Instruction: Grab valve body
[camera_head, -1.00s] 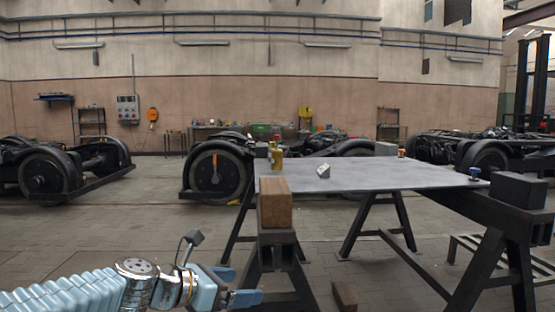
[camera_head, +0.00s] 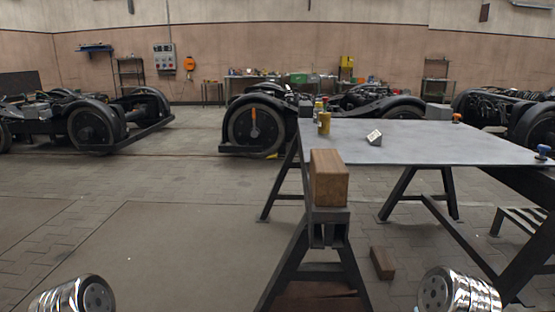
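A small silver-grey angular block (camera_head: 374,137) lies further right. A small orange-and-blue part (camera_head: 457,118) sits at the far edge and a blue-topped part (camera_head: 543,151) at the right edge. I cannot tell for sure which of these is the valve body. Neither of my grippers shows; only chrome links of my arms show at the bottom left and bottom right, well short of the table.
A wooden block (camera_head: 329,178) rests on the near end of the dark trestle (camera_head: 316,262). Another brown block (camera_head: 382,263) lies on the floor under the table. Wheeled bogies (camera_head: 253,127) stand behind and to the left. The floor at left is clear.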

